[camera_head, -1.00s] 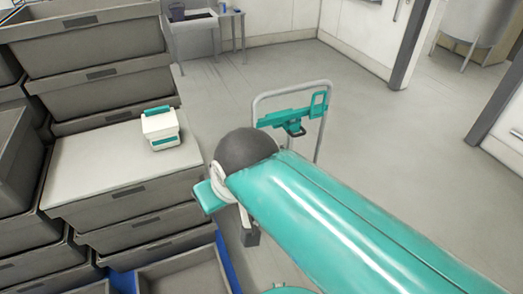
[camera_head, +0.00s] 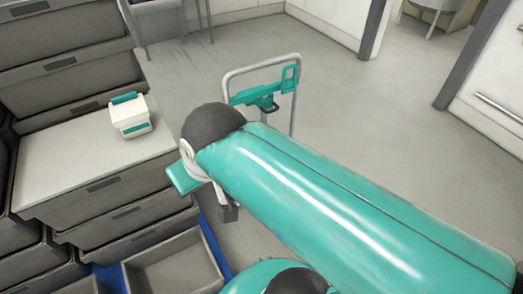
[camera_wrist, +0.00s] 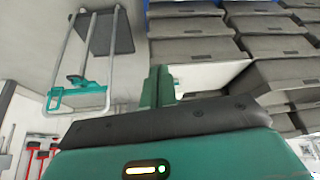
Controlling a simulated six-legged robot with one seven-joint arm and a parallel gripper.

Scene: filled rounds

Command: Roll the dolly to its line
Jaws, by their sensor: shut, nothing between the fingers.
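The dolly has a grey tubular push handle (camera_head: 228,74) with a teal bracket (camera_head: 258,94) on it. It stands upright on the floor beyond my arm, which hides its lower part in the head view. In the wrist view, the dolly's handle frame (camera_wrist: 112,60) and dark deck (camera_wrist: 100,33) show at upper left. My gripper (camera_wrist: 157,86) is shut and empty, its teal fingers together in the wrist view. It is apart from the dolly, which lies to its left there. I cannot make out a floor line.
Grey crates (camera_head: 90,205) are stacked along the left, with a white and teal box (camera_head: 130,115) on top. An open crate (camera_head: 175,270) is low at the front. Grey floor (camera_head: 370,110) is clear right of the dolly, up to a dark post (camera_head: 475,50).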

